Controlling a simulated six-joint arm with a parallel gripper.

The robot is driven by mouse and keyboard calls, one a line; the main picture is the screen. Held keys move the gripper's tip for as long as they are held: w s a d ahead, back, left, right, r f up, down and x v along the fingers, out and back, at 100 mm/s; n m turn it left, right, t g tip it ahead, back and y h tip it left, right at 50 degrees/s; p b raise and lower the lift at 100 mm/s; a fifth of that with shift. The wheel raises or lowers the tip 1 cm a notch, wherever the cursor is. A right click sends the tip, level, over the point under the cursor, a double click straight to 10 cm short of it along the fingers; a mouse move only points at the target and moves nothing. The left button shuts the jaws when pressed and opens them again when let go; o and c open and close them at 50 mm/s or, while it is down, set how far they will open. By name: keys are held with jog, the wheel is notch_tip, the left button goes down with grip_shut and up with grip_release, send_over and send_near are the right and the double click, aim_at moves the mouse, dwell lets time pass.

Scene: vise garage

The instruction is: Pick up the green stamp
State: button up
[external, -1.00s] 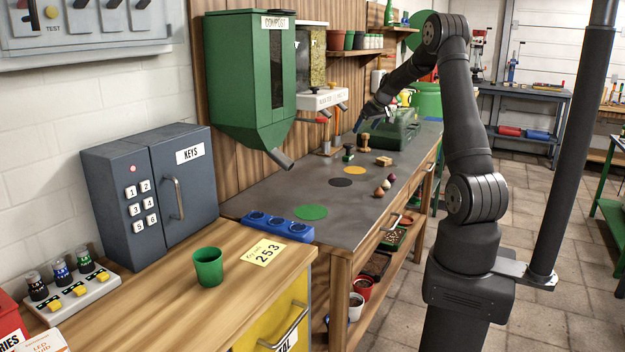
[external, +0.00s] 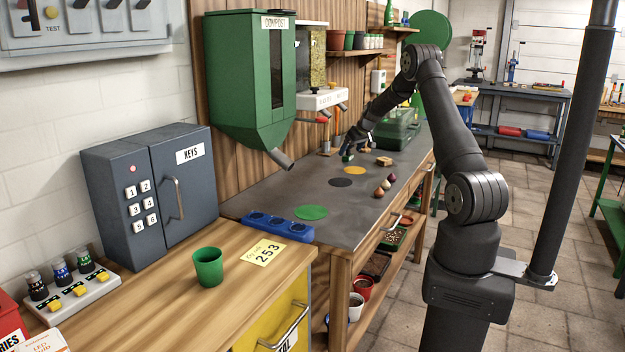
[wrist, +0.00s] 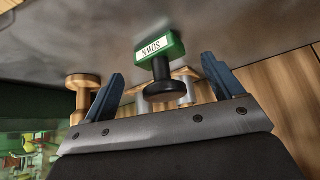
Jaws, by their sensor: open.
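The green stamp (wrist: 160,47) stands on the grey bench top. In the wrist view it has a green block with a white label, upside down, and a black knobbed handle (wrist: 168,80) towards me. My gripper (wrist: 163,68) is open, with one blue finger on each side of the handle and visible space at both sides; nothing is held. In the external view my gripper (external: 349,153) is down at the stamp, and only a little green of it shows. A wooden-handled stamp (wrist: 83,85) stands beyond my left finger in the wrist view.
A green case (external: 400,130) stands behind, and dispensers (external: 322,98) hang at left.

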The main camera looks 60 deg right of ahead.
jog(key=shift+x, duration=1)
jog(key=c, duration=1)
jog(key=shift+r, duration=0.15)
jog(key=shift+c, duration=0.2)
